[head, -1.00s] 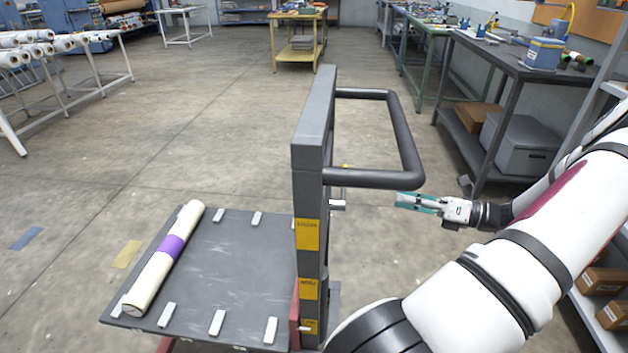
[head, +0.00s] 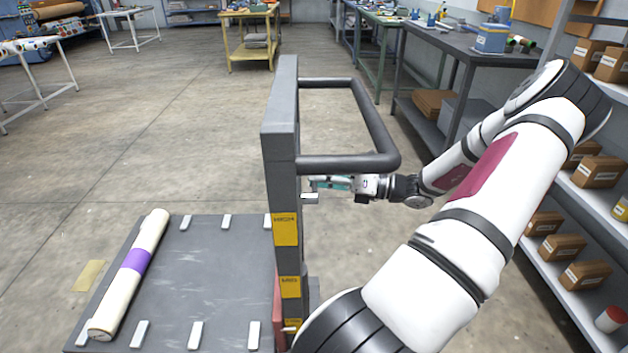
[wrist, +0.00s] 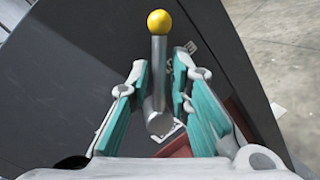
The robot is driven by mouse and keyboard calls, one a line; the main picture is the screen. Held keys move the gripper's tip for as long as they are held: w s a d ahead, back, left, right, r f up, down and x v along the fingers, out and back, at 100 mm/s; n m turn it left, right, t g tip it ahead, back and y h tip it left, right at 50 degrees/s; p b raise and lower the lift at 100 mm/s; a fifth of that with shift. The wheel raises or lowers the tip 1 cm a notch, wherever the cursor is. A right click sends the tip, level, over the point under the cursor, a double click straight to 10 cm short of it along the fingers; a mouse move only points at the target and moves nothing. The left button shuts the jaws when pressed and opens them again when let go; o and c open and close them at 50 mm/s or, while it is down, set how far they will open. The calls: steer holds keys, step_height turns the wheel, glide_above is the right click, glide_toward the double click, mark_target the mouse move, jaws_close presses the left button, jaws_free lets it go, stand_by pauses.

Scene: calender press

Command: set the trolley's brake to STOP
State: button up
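The grey trolley post (head: 280,130) stands upright in the middle of the head view, with a dark bar handle (head: 350,162) on its right side. In the wrist view the brake lever (wrist: 158,75) is a grey rod with a yellow ball knob (wrist: 160,22). My gripper (wrist: 163,65) is open, with one teal-padded finger on each side of the rod and gaps between. In the head view my gripper (head: 314,184) is beside the post, under the handle, just above a light metal stub (head: 309,198). The knob is hidden there. Yellow labels (head: 285,230) on the post are unreadable.
The trolley's grey deck (head: 215,270) carries a cream roll with a purple band (head: 137,262) and several white blocks. Shelves with boxes (head: 595,170) stand at the right, a workbench (head: 460,60) behind. The floor left of the trolley is mostly clear.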

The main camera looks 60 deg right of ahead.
steer(key=shift+w+a, duration=0.25)
steer(key=shift+w, duration=0.4)
jaws_close()
